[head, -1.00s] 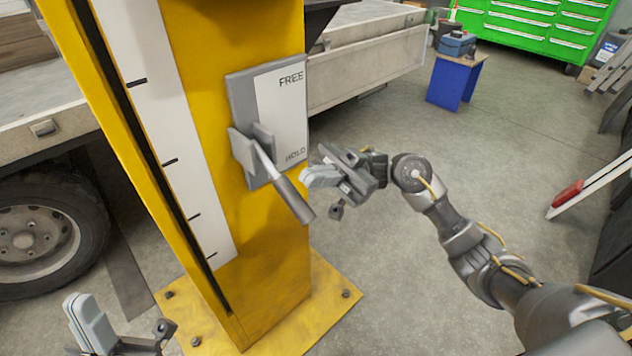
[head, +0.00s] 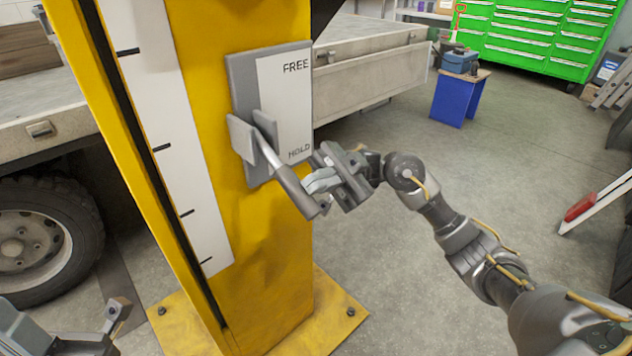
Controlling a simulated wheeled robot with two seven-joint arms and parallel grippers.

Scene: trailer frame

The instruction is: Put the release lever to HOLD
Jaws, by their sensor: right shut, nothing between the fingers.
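The release lever (head: 290,182) is a grey handle pivoting in a bracket (head: 251,141) on a grey and white plate (head: 284,106), marked FREE at the top and HOLD at the bottom. The lever slants down to the right, its grip end below the HOLD mark. The plate is on the yellow post (head: 258,255). My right gripper (head: 308,186) is shut and empty, its fingertips right beside the lever's grip; I cannot tell whether they touch. My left gripper (head: 68,318) is partly cut off at the lower left, fingers apart, away from the lever.
The post stands on a bolted yellow base plate (head: 318,318). A trailer bed (head: 375,82) and a wheel (head: 35,240) are behind it. A blue stand (head: 455,98) and green drawer cabinet (head: 530,38) are farther back.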

